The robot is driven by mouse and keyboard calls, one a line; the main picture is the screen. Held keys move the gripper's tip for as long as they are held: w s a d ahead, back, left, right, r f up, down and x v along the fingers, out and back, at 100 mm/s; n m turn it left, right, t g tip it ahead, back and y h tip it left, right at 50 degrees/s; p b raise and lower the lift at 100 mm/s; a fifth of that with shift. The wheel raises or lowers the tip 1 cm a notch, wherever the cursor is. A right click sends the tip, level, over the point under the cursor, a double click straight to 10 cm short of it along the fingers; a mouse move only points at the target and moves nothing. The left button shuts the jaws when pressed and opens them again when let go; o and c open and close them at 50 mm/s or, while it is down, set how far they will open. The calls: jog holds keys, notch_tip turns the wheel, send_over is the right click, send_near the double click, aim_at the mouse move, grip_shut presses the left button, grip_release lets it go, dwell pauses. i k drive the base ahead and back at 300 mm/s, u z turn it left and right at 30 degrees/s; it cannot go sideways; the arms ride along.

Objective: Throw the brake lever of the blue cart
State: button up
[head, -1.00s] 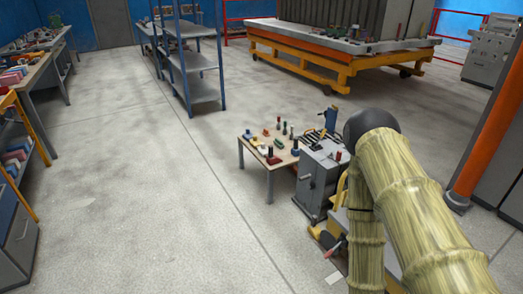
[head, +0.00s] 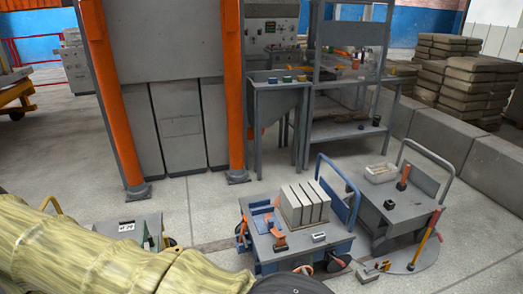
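The blue cart (head: 300,255) stands at the lower middle of the head view, with a blue push handle (head: 338,190) on its right and dark wheels. Its grey top bears several upright grey slabs (head: 304,203) and a blue tray (head: 262,217). A small orange lever-like part (head: 279,239) stands at the deck's front edge, and another orange part (head: 241,226) shows at its left edge. I cannot tell which is the brake lever or how it is set. My arm crosses the lower left and hides part of the floor before the cart. My gripper is not in view.
A grey cart (head: 400,213) with an orange-topped post (head: 403,177) stands close on the right. A red-and-yellow lever (head: 426,237) rises from a round floor plate. Orange columns (head: 235,90) and a bench stand behind.

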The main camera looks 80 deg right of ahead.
aim_at(340, 263)
jog(key=z, duration=3.4)
jog(key=k, duration=0.4)
jog(key=u, duration=1.2)
jog(key=i, duration=1.3)
jog(key=z, duration=0.55)
